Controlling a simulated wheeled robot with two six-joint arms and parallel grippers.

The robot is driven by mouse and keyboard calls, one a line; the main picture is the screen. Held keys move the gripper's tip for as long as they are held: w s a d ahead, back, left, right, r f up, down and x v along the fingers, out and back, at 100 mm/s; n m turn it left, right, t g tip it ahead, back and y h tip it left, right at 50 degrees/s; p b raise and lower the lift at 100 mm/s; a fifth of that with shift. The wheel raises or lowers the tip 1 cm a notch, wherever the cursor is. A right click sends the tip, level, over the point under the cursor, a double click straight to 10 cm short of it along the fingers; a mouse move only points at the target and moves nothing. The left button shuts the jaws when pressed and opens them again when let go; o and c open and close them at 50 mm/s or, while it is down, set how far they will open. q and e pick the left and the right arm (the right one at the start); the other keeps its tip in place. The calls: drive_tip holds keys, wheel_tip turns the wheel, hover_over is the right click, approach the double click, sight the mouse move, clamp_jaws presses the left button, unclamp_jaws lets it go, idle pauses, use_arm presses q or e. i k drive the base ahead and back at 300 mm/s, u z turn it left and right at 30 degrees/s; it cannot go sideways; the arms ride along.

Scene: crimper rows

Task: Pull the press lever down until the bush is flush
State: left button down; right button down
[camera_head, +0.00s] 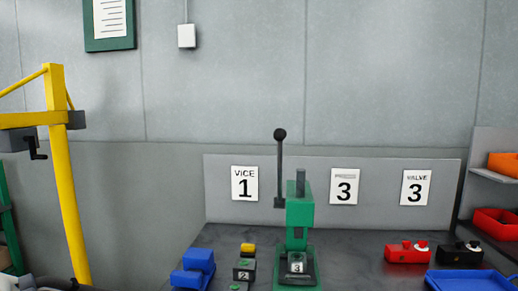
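The green press (300,213) stands on the dark bench, right of the middle of the picture. Its black press lever (279,168) stands upright at the press's left side, with a round knob at the top. A dark ram rod rises from the top of the press head. Neither gripper shows clearly; a pale and dark shape at the bottom left corner is too cut off to identify.
To the right are a red valve (407,252), a black valve (459,253) and a blue tray (468,281). A yellow hoist frame (66,190) stands left.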

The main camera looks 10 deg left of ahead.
sight(280, 134)
drive_tip(key=u, duration=0.15)
drive_tip(key=i, duration=1.05)
drive_tip(key=z, duration=0.15)
